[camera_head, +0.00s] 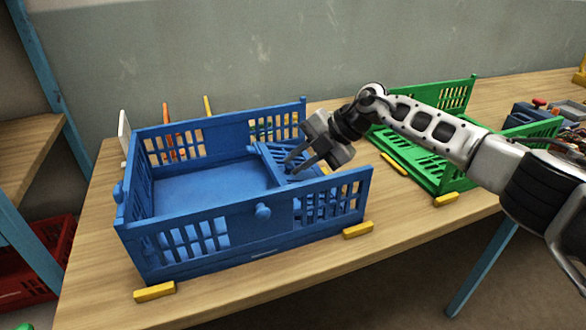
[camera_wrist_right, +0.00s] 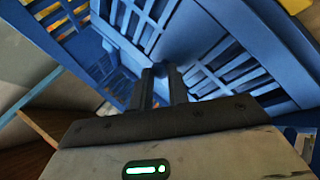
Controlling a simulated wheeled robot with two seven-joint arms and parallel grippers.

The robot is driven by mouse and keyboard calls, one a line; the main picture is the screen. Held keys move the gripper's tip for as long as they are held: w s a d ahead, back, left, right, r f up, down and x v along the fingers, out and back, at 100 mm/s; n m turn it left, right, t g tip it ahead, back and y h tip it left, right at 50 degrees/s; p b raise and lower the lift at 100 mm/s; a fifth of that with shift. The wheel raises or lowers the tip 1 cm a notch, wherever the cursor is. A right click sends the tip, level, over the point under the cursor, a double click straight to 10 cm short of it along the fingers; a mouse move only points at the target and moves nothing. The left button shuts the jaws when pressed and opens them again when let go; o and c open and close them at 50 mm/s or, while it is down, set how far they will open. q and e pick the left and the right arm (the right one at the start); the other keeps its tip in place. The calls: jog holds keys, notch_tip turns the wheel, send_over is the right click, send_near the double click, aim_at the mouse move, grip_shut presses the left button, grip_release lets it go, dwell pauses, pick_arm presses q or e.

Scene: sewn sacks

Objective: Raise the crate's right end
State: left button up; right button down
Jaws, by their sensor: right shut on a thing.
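The blue crate (camera_head: 190,245) stands on the wooden table, with its long sides and left end upright. Its right end (camera_head: 271,160) is a slatted panel that tilts between folded flat and upright, leaning into the crate. My right gripper (camera_head: 300,163) reaches in from the right over the crate's right side and is shut on this panel. In the right wrist view the two fingers (camera_wrist_right: 161,84) are close together against the blue panel (camera_wrist_right: 145,25). The fingers hide part of the gripped edge. My left gripper is out of view.
A green crate (camera_head: 460,172) stands to the right, under my right arm. Yellow blocks (camera_head: 155,292) lie at the crates' corners along the table (camera_head: 235,285). Orange and yellow upright pieces (camera_head: 166,113) stand behind the blue crate. A blue shelf post (camera_head: 52,95) is at the left.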

aim_at(310, 177)
jog(key=shift+w+d+r+m+y+b, duration=0.15)
jog(key=shift+d+r+y+b, duration=0.2)
jog(key=shift+d+y, duration=0.15)
jog(key=shift+w+d+r+m+y+b, duration=0.2)
jog(key=shift+d+y+b, duration=0.2)
jog(key=shift+y, duration=0.2)
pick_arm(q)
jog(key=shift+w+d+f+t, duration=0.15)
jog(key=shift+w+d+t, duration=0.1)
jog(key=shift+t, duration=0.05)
pick_arm(e)
jog(key=shift+d+r+g+y, duration=0.25)
jog(key=shift+d+g+y, duration=0.05)
jog(key=shift+y, duration=0.2)
